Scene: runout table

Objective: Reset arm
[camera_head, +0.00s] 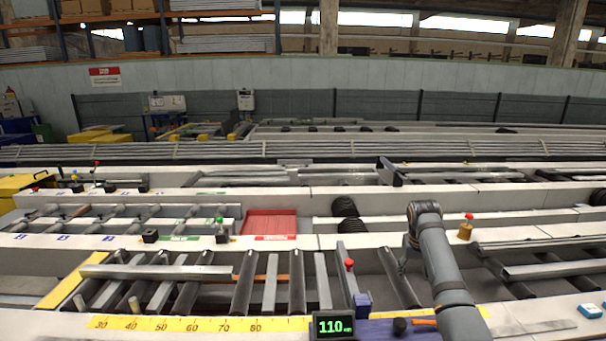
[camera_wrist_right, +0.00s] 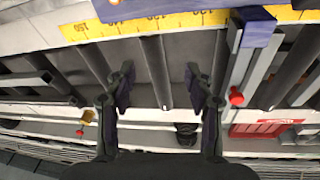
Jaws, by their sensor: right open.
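My right arm (camera_head: 440,255) reaches in from the lower right in the head view and bends over the runout table (camera_head: 340,239). Its gripper (camera_head: 404,258) hangs down beside the forearm and is partly hidden there. In the wrist view my right gripper (camera_wrist_right: 158,85) has its two dark fingers spread wide with nothing between them. The fingers are over the dark rollers (camera_wrist_right: 155,68), and the gap to the rollers is hard to judge. My left gripper is in neither view.
A silver bar (camera_head: 155,272) lies across the rollers at left. A red-knobbed stop (camera_head: 349,266) and a green display reading 110 (camera_head: 333,326) stand left of my arm. A yellow scale (camera_head: 200,323) runs along the front. A red tray (camera_head: 270,222) lies behind.

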